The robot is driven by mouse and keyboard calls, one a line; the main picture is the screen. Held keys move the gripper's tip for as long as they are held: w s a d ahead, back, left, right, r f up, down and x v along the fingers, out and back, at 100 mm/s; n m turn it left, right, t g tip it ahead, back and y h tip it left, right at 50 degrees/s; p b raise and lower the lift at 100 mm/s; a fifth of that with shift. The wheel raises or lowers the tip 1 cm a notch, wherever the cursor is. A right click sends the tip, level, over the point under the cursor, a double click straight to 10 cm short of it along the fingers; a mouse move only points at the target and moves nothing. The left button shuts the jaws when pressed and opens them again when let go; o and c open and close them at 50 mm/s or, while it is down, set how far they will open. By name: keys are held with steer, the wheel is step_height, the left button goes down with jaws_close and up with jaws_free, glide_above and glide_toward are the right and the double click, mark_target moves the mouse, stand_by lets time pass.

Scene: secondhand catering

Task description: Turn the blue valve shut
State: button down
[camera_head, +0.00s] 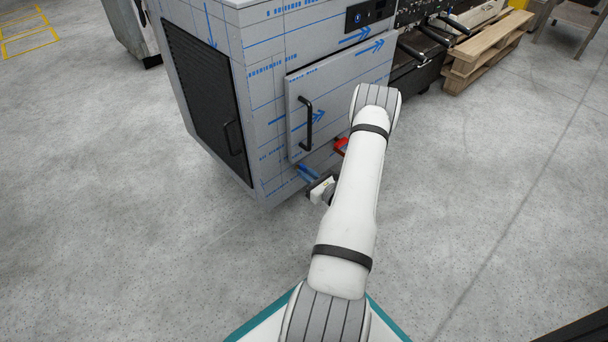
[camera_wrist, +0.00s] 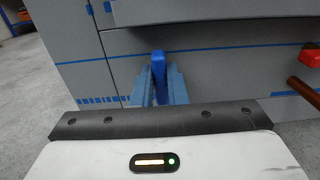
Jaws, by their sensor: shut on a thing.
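The blue valve handle (camera_wrist: 158,68) shows in the middle of the wrist view, in front of the lower grey panel of the cabinet. My gripper (camera_wrist: 160,88) has its two blue-grey fingers on either side of the handle and is shut on it. In the head view the blue valve and fingers show as a small blue patch at the low front of the cabinet, and my gripper (camera_head: 309,175) reaches it from the right. The valve's stem and pipe are hidden behind the fingers and the gripper body.
A red valve handle (camera_head: 341,146) is right of the blue one; it also shows with a copper-coloured pipe (camera_wrist: 306,93) in the wrist view. The film-wrapped cabinet (camera_head: 275,110) has a door with a black handle (camera_head: 306,122). Wooden pallets (camera_head: 482,52) stand back right. The floor left is clear.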

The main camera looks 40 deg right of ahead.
steer(key=shift+a, duration=0.1)
steer(key=m+p, duration=0.2)
steer(key=m, duration=0.4)
steer(key=m+p, duration=0.2)
steer(key=m, duration=0.4)
steer(key=m+p, duration=0.2)
steer(key=m, duration=0.3)
steer(key=shift+d+f+m+p, duration=0.3)
steer(key=shift+d+f+m, duration=0.05)
steer(key=shift+m, duration=0.05)
stand_by(0.5)
steer(key=c, duration=1.4)
jaws_free()
steer(key=shift+c, duration=0.2)
